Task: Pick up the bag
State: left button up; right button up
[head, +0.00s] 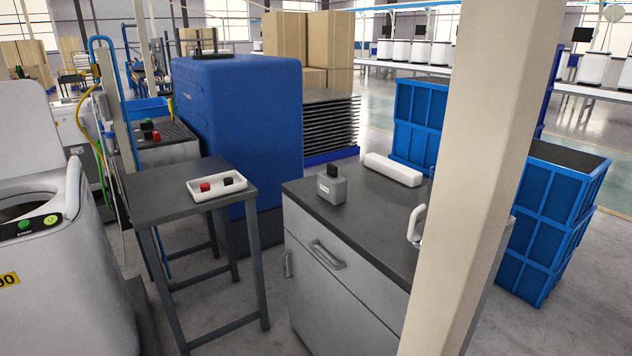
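I cannot make out anything that is clearly a bag. A large blue upright block (240,120) with rounded edges and a dark handle-like piece on top stands behind the small table. I cannot tell whether it is a bag. Neither of my grippers is in view.
A small dark table (190,172) holds a white tray (217,186) with red and black pieces. A grey cabinet (345,215) bears a small grey box (331,186) and a white bar (393,169). A beige pillar (485,180) hides part of it. Blue crates (550,215) stand right.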

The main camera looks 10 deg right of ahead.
aim_at(332, 187)
jog(key=i+j+z, duration=0.4)
jog(key=i+j, duration=0.85)
